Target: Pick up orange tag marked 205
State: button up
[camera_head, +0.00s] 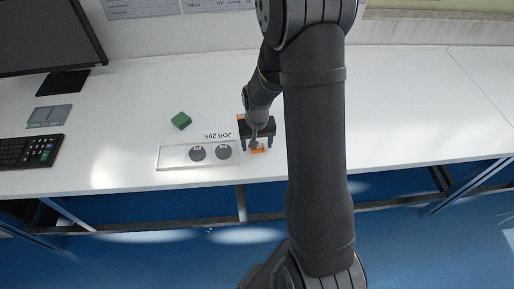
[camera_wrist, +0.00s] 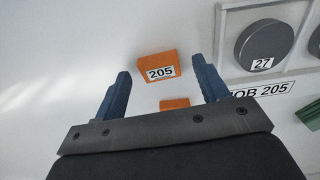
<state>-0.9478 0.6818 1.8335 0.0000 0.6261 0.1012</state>
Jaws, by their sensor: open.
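The orange tag marked 205 (camera_wrist: 158,66) lies flat on the white bench in the wrist view, its number facing up. My gripper (camera_wrist: 160,72) is open, with one blue finger on each side of the tag in the picture and a gap to both. Whether the fingertips are down at the tag's height is unclear.
A clear tray (camera_head: 170,161) with two dark round discs (camera_head: 197,153) is left of my gripper. A JOB 205 label (camera_head: 216,135) lies behind it. A green block (camera_head: 181,120) stands farther back. A keyboard (camera_head: 30,151) and monitor are far left. The right bench is clear.

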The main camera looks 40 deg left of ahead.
jog(key=shift+f, duration=0.3)
jog(key=c, duration=1)
jog(key=shift+c, duration=0.3)
jog(key=shift+r, duration=0.2)
